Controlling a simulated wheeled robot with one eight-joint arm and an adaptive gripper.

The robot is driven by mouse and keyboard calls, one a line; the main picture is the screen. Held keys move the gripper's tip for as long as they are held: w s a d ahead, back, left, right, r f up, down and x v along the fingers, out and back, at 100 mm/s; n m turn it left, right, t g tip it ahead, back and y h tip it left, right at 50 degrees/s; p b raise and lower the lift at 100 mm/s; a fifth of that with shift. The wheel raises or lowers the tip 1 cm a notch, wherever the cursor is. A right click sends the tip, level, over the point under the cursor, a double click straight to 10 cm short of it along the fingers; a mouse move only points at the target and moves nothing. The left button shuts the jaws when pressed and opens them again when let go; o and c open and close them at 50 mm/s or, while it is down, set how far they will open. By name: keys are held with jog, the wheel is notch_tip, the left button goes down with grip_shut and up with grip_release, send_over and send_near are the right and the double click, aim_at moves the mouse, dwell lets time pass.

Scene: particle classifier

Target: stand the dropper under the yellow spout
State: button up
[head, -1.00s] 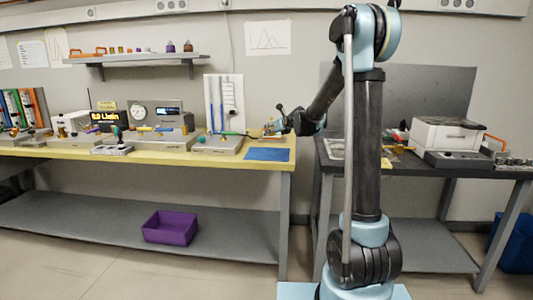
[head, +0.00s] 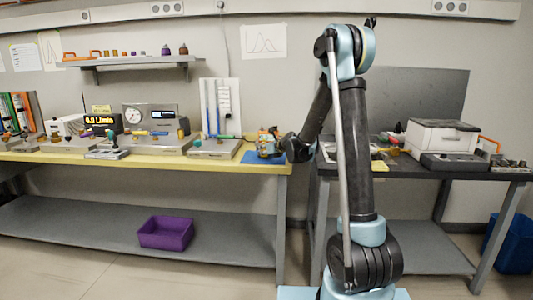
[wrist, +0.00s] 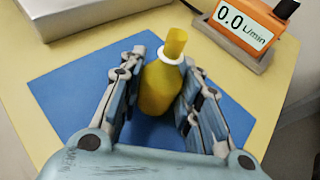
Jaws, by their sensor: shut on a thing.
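The dropper appears to be a yellow bottle (wrist: 159,87) with a white collar and a narrower yellow top. It is between the fingers of my gripper (wrist: 158,85), which is shut on it over a blue mat (wrist: 62,92). Its base is hidden, so I cannot tell whether it touches the mat. In the head view my gripper (head: 272,148) is low over the blue mat (head: 249,158) at the yellow bench's right end; the bottle is too small to make out there. I cannot pick out the yellow spout for certain.
An orange meter (wrist: 262,28) reading 0.0 L/min stands beyond the mat. A grey block (wrist: 85,14) lies at the upper left. Several instruments line the yellow bench (head: 60,158). A dark bench (head: 400,168) with a white box (head: 438,136) is at right.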

jog(key=o, duration=0.8)
jog(key=shift+o, duration=0.2)
